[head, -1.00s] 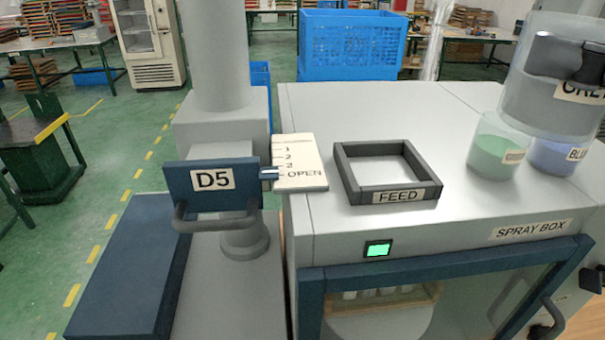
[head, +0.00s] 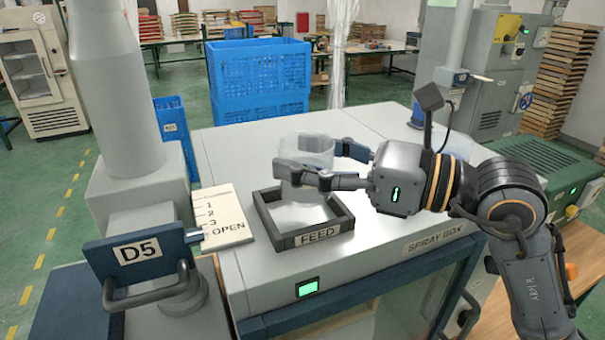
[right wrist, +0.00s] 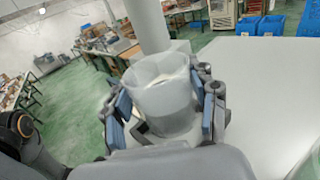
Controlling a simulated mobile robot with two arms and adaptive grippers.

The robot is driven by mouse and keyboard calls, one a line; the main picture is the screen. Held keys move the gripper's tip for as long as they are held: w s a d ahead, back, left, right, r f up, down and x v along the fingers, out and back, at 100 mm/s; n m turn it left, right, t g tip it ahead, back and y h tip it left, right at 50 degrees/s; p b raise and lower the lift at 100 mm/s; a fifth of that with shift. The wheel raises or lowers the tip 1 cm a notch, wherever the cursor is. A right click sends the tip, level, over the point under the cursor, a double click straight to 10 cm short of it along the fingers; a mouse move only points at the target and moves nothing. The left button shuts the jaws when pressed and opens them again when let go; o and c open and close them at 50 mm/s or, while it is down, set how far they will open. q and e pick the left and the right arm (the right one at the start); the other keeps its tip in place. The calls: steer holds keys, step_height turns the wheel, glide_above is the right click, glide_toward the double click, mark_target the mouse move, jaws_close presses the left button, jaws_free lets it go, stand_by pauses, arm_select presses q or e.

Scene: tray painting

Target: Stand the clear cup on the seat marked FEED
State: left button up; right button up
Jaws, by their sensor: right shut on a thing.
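The clear cup (head: 306,165) is upright in my right gripper (head: 318,166), whose fingers are shut on its two sides. It also shows in the right wrist view (right wrist: 162,98), between the blue-padded fingers (right wrist: 164,108). In the head view the cup overlaps the back part of the FEED seat (head: 323,236), a dark square frame on top of the spray box. Whether its base touches the surface inside the frame or hangs above it, I cannot tell. My left gripper is in neither current view.
A card marked 1, 2, 3, OPEN (head: 222,217) and a D5 plate with a handle (head: 139,253) stand left of the seat. The spray box (head: 386,233) has free top in front of the seat. A pale translucent container (head: 420,114) is partly hidden behind my right gripper.

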steer(key=f, duration=0.2)
steer(key=p, duration=0.1)
steer(key=shift+w+a+f, duration=0.3)
steer(key=shift+a+f, duration=0.1)
steer(key=shift+f, duration=0.35)
steer(key=shift+s+d+f, duration=0.1)
steer(key=shift+f, duration=0.1)
steer(key=shift+f, duration=0.2)
steer(key=o, duration=1.3)
steer(key=shift+c, duration=0.2)
steer(key=shift+r, duration=0.1)
